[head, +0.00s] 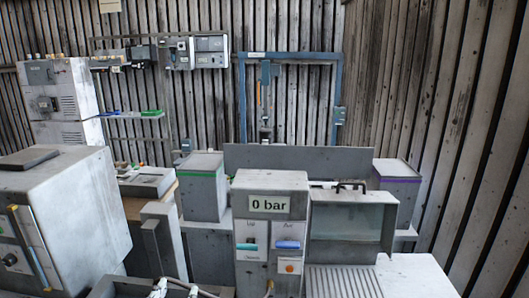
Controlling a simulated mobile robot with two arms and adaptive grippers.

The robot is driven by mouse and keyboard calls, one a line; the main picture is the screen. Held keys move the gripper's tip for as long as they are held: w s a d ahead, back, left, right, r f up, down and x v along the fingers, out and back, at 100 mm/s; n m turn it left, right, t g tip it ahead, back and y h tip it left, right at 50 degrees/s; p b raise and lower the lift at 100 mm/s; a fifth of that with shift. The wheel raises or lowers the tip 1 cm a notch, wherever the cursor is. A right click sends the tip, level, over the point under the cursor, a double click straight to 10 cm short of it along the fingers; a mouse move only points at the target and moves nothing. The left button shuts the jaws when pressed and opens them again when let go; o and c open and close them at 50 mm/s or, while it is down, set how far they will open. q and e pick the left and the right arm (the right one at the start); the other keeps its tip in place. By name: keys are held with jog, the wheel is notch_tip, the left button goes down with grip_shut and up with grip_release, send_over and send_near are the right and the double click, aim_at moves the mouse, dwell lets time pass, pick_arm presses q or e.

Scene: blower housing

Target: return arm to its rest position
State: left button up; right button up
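Neither of my arms shows clearly in the head view, and I see no gripper. A small pale part (159,288) shows at the bottom edge, left of the middle, cut off by the frame. I cannot tell what it is. In front of me stands a grey panel (270,208) with a display reading "0 bar", a blue handle (288,245), a green handle (247,246) and an orange button (290,267).
A clear-fronted box (347,222) with a dark handle stands right of the panel, above a ribbed surface (340,281). Bins with green (203,190) and purple (398,190) rims stand behind. A large grey cabinet (70,215) fills the left. A blue frame (338,100) stands by the back wall.

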pick_arm(q)
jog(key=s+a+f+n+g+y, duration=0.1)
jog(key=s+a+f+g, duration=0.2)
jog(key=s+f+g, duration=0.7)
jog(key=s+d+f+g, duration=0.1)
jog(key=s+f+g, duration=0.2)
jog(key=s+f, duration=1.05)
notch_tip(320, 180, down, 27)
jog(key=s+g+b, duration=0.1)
jog(key=b, duration=0.4)
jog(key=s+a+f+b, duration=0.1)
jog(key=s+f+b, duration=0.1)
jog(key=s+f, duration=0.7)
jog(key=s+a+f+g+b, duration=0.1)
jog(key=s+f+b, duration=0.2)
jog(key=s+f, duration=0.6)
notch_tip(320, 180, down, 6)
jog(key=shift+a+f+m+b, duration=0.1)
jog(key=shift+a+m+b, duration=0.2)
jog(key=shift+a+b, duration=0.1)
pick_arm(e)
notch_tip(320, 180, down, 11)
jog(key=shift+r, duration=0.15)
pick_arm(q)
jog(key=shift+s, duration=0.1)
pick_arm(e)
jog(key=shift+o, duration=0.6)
